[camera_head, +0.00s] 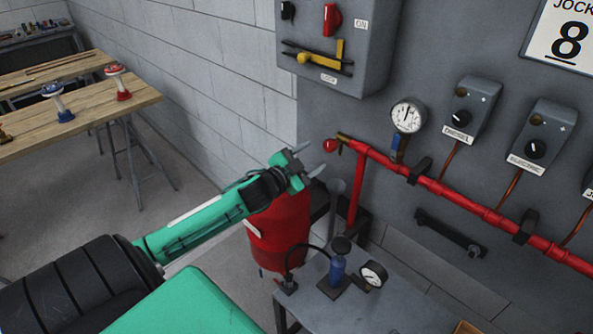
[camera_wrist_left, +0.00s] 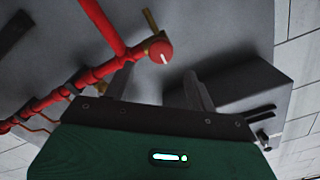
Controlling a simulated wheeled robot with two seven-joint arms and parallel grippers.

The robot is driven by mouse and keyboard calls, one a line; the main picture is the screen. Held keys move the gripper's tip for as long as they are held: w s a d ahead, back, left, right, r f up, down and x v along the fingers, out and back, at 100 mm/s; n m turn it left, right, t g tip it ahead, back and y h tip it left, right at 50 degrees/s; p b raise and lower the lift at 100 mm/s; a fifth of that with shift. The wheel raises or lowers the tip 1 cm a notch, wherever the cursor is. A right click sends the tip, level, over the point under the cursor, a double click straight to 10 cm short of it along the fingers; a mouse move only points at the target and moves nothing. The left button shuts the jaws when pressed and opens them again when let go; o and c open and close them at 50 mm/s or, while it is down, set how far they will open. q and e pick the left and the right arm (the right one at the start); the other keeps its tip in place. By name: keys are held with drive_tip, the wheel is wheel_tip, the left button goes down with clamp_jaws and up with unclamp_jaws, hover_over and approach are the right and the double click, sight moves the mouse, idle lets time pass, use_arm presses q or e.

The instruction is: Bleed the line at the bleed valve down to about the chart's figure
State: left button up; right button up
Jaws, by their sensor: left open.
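In the head view a round red knob (camera_head: 330,145) sits at the left end of the red pipe (camera_head: 445,189), by a brass fitting; I take it for the bleed valve. The knob also shows in the left wrist view (camera_wrist_left: 161,51), with a white mark on its face. A white-faced gauge (camera_head: 407,115) stands above the pipe; its needle points roughly upward, but its figures are too small to read. A chart (camera_head: 567,36) at the upper right shows a large 8. My left gripper (camera_head: 311,159) is open and empty, just left of the knob, apparently apart from it. My right gripper is out of view.
A grey switch box (camera_head: 350,75) with a yellow lever hangs above the knob. Diesel (camera_head: 472,108) and electric (camera_head: 543,137) boxes are right of the gauge. A red drum (camera_head: 278,236) stands below my gripper, and a grey table (camera_head: 395,308) carries a blue pump and gauge.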

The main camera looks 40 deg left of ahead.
use_arm(q)
drive_tip(key=shift+s+a+b, duration=0.15)
drive_tip(key=shift+s+b, duration=0.15)
drive_tip(key=shift+s, duration=1.05)
drive_tip(key=shift+s+a+b, duration=0.1)
drive_tip(key=shift+s+b, duration=0.2)
drive_tip(key=shift+s, duration=1)
